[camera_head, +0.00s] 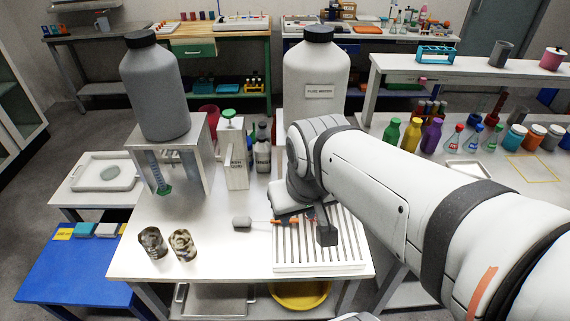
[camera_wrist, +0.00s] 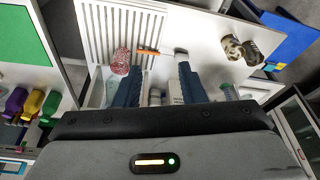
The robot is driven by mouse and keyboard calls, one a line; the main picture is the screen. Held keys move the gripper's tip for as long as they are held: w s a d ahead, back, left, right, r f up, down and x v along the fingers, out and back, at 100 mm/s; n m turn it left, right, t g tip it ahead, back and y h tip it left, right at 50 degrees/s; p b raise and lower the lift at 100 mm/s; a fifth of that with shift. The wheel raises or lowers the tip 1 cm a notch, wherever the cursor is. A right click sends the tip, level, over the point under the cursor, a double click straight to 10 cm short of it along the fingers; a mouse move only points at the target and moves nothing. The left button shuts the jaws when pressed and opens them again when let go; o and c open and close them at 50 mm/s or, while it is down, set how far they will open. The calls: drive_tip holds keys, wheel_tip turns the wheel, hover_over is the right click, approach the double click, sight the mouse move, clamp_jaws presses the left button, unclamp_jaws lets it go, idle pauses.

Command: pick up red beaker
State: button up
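A red, mottled, see-through beaker (camera_wrist: 121,62) shows in the wrist view, over the edge of the slatted white rack (camera_wrist: 100,30). It is just beyond the tip of my left-hand finger, and I cannot tell whether they touch. My gripper (camera_wrist: 158,75) has its two blue fingers wide apart, with nothing clearly held between them. In the head view my gripper hangs low over the rack (camera_head: 345,257), and one dark finger shows. My arm and gripper hide most of the beaker's area there.
An orange-handled brush (camera_head: 243,222) lies left of the gripper. Two mottled brown beakers (camera_head: 153,242) (camera_head: 183,245) stand at the front left of the table. A large grey bottle (camera_head: 156,90) and a white bottle (camera_head: 300,75) stand behind.

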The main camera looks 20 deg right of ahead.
drive_tip(key=shift+o, duration=0.4)
drive_tip(key=shift+s, duration=0.15)
